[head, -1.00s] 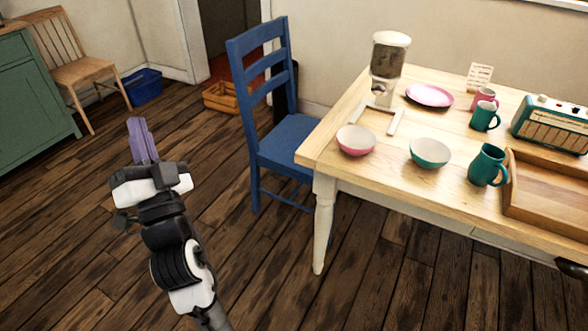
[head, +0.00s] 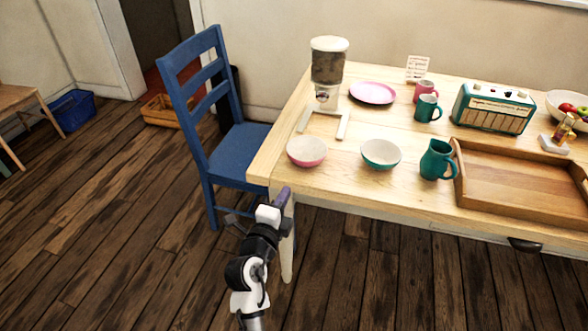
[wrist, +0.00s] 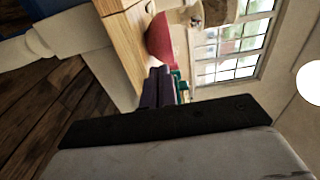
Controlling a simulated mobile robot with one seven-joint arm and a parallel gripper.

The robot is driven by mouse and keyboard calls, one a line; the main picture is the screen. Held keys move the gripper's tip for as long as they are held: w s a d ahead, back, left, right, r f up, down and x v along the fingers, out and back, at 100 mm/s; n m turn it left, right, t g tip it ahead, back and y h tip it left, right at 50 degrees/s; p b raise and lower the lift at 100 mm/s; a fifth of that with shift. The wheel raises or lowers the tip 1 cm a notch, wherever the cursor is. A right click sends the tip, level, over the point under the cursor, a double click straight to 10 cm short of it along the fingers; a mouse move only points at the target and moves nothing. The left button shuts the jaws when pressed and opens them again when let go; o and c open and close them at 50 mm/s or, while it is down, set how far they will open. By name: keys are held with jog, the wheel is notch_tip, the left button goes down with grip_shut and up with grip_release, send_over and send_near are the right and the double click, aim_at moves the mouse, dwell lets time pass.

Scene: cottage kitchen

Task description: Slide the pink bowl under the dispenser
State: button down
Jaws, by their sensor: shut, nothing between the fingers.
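The pink bowl (head: 307,151), pale inside, sits upright near the front left corner of the wooden table (head: 400,205). The dispenser (head: 328,72), a clear container of dark contents with a white lid, stands behind it at the back left. A pale U-shaped frame (head: 322,121) lies on the table between them, open toward the bowl. My gripper (head: 284,194) is shut and empty at the table's front left corner, in front of the bowl and apart from it. In the wrist view, the purple fingers (wrist: 157,88) point toward the bowl (wrist: 160,40).
A teal bowl (head: 380,154) stands right of the pink bowl, then a teal jug (head: 437,160) and a wooden tray (head: 520,187). A pink plate (head: 372,92) lies right of the dispenser. A blue chair (head: 222,140) stands at the table's left side.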

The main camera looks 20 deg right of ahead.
aim_at(299, 165)
jog(key=p+x, duration=0.1)
jog(key=x, duration=0.2)
jog(key=p+x, duration=0.1)
jog(key=x, duration=0.2)
jog(key=shift+w+d+r, duration=0.2)
jog(key=shift+w, duration=0.1)
jog(key=shift+w+d+f+p, duration=0.2)
jog(key=shift+w+d+p, duration=0.3)
jog(key=shift+w, duration=0.2)
jog(key=shift+a, duration=0.1)
jog(key=b+x, duration=0.3)
jog(key=shift+w+f, duration=0.15)
jog(key=shift+w+d, duration=0.2)
jog(key=shift+d, duration=0.05)
jog(key=shift+s, duration=0.1)
